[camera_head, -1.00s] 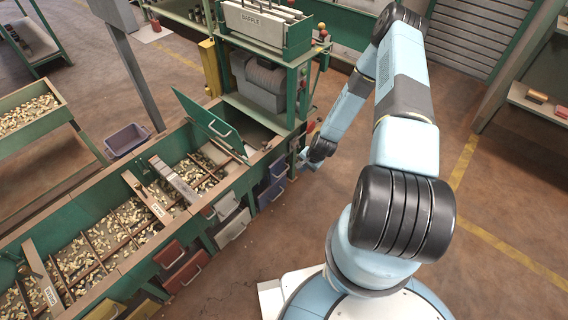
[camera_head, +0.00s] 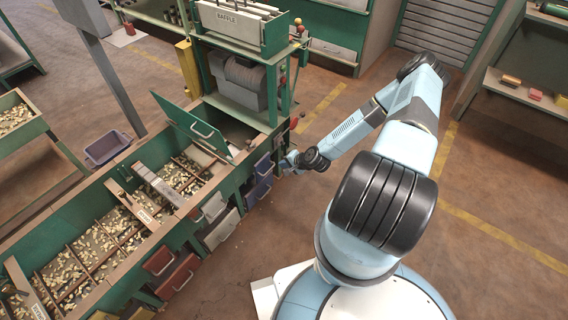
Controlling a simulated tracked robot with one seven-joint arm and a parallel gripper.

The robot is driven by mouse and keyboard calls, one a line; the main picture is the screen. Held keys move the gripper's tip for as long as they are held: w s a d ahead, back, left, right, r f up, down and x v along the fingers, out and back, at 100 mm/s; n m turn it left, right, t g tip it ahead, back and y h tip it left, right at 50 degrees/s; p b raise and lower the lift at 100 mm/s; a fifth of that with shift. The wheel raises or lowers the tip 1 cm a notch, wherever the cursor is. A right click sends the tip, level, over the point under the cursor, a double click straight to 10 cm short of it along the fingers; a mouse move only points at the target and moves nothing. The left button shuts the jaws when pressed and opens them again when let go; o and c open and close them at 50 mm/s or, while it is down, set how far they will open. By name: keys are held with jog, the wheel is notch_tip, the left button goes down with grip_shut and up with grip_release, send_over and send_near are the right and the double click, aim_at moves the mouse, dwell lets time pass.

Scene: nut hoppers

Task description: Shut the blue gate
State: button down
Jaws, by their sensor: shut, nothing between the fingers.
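The blue gate (camera_head: 263,166) is a small blue panel with a pale handle on the front of the long green hopper bench, near its right end. Another blue panel (camera_head: 259,190) with a handle sits just below it. I cannot tell how far the gate stands open. My gripper (camera_head: 285,165) is small in view, shut and empty, just right of the upper blue panel. I cannot tell whether it touches it. My wrist hides part of the bench end.
Grey panels (camera_head: 214,207) and red panels (camera_head: 159,260) lie further left along the bench front. A green lid (camera_head: 194,124) stands raised above the bench. A green post (camera_head: 286,90) and machine rise behind my gripper. The floor right of the bench is clear.

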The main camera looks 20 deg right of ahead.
aim_at(264, 161)
jog(key=x, duration=0.3)
jog(key=r+x, duration=0.1)
jog(key=x, duration=0.2)
jog(key=w+x, duration=0.1)
jog(key=x, duration=0.2)
jog(key=shift+a+r, duration=0.15)
jog(key=shift+a, duration=0.2)
jog(key=shift+w+a, duration=0.35)
jog(key=shift+w, duration=0.15)
